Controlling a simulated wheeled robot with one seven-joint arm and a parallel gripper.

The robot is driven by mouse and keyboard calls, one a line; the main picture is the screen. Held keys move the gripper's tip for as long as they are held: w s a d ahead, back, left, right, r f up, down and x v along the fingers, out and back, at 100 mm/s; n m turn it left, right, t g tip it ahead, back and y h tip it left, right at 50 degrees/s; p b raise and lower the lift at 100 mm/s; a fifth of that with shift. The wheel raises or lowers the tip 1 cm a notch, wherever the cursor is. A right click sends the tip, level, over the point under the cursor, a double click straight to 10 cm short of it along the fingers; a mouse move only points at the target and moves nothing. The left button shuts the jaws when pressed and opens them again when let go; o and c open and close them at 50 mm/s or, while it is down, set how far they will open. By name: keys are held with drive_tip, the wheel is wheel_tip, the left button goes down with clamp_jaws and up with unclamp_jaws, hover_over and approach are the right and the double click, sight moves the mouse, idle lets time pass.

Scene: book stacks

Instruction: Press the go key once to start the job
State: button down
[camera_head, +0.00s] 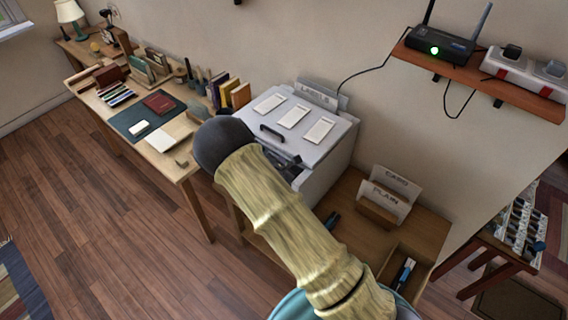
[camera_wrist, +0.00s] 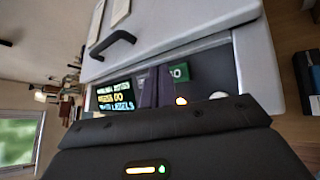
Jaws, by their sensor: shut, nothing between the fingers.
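The go key (camera_wrist: 180,72) is a green key on the dark front panel of the white machine (camera_head: 325,130) in the wrist view. Only the "O" of its lettering shows; my gripper (camera_wrist: 156,72) covers its left part. My gripper's dark fingers are shut and empty, with their tips at the key's left edge in the picture. I cannot tell whether they touch it. A lit display (camera_wrist: 115,98) with yellow-green and blue text is left of the fingers. In the head view my arm hides most of the panel.
An orange light (camera_wrist: 181,101) and a pale round knob (camera_wrist: 218,96) sit near the key. A black handle (camera_wrist: 112,44) sticks out from the lid. A shelf with a router (camera_head: 440,45) hangs above.

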drive_tip(key=shift+f, duration=0.1)
idle(0.3)
drive_tip(key=shift+w+d+f, duration=0.1)
drive_tip(key=shift+w+f, duration=0.05)
drive_tip(key=shift+f, duration=0.2)
drive_tip(key=shift+f+b, duration=0.15)
drive_tip(key=shift+b, duration=0.25)
idle(0.4)
drive_tip(key=shift+r+p, duration=0.5)
drive_tip(key=shift+r, duration=0.1)
wheel_tip(320, 180, up, 6)
drive_tip(key=s+a+p, duration=0.1)
drive_tip(key=p, duration=0.3)
drive_tip(key=shift+s+a+f+p, duration=0.15)
drive_tip(key=shift+s+p, duration=0.2)
drive_tip(key=shift+s, duration=0.05)
idle(0.6)
